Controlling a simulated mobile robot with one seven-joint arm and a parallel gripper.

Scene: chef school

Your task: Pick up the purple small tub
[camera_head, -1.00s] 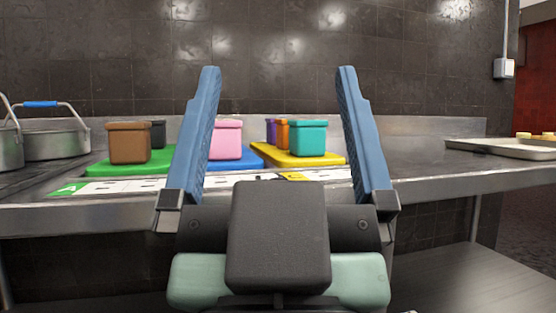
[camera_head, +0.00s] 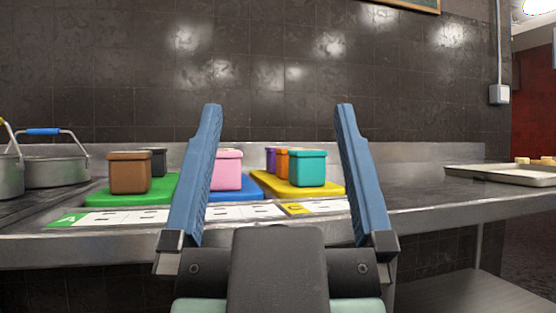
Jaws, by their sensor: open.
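The purple small tub (camera_head: 271,159) stands at the back of the yellow board (camera_head: 330,189). Only a narrow strip of it shows, at the left of an orange tub (camera_head: 282,162), which partly hides it. A teal tub (camera_head: 308,168) stands in front of the orange one. My gripper (camera_head: 277,106) is open and empty, its two blue fingers upright in front of the counter. In the picture the purple tub lies between the fingers, farther back than they are.
A pink tub (camera_head: 228,170) stands on a blue board (camera_head: 237,189). Brown (camera_head: 130,173) and dark tubs (camera_head: 154,162) stand on a green board (camera_head: 103,194). Pots (camera_head: 57,171) are at the left, a tray (camera_head: 502,175) at the right. Behind is a tiled wall (camera_head: 280,70).

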